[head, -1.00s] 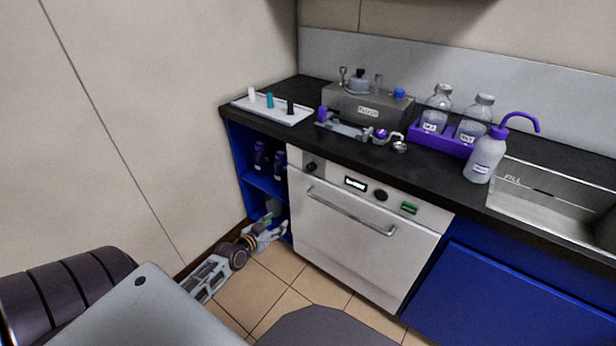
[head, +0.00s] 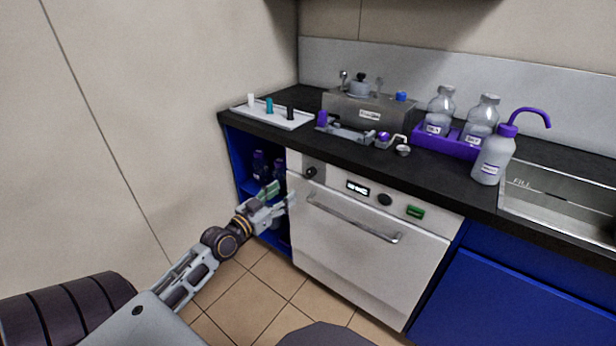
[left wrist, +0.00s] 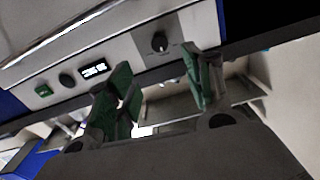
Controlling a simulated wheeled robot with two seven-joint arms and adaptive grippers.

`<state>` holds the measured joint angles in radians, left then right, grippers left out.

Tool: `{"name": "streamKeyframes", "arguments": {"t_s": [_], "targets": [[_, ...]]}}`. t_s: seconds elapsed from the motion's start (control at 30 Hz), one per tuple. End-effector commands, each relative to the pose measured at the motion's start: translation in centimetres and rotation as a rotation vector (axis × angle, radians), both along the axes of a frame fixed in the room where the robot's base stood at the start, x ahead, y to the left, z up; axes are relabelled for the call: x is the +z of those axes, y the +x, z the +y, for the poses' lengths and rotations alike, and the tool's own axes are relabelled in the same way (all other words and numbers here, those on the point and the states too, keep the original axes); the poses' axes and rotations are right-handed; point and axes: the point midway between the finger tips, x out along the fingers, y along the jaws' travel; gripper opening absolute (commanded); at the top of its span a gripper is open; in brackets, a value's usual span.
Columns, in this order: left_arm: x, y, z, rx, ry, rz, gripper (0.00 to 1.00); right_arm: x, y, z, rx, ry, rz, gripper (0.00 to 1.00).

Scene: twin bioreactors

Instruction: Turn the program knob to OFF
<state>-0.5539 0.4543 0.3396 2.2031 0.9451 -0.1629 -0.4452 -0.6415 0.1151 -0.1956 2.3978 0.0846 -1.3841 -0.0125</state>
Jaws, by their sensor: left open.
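A white-fronted appliance (head: 345,240) under the counter has a control panel along its top. A dark round knob (head: 310,172) is at the panel's left end, and it also shows in the left wrist view (left wrist: 160,42). A second dark knob (head: 384,199) sits between the lit display (head: 357,188) and the green button (head: 415,211). I cannot read the markings around either knob. My left gripper (head: 278,194) is open and empty, below and left of the left-end knob and apart from it. In the left wrist view, its green-padded fingers (left wrist: 158,80) are spread below that knob. My right gripper is out of view.
A long bar handle (head: 350,219) crosses the appliance door below the panel. A blue open shelf with purple-capped bottles (head: 260,163) stands left of the appliance. The black counter (head: 440,180) overhangs the panel. Floor in front is clear.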

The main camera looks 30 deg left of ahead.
Motion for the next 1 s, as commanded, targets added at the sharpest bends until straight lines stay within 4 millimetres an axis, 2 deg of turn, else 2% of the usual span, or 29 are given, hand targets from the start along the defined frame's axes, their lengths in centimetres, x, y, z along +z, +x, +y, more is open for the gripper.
{"name": "streamKeyframes", "arguments": {"t_s": [0.47, 1.0], "targets": [[0.0, 0.6, 0.0, 0.001, -0.001, -0.001, 0.51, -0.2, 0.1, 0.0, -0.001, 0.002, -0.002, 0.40], [-0.1, 3.5, -0.2, 0.002, -0.001, 0.000, 0.51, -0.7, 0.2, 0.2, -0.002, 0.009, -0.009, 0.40]]}}
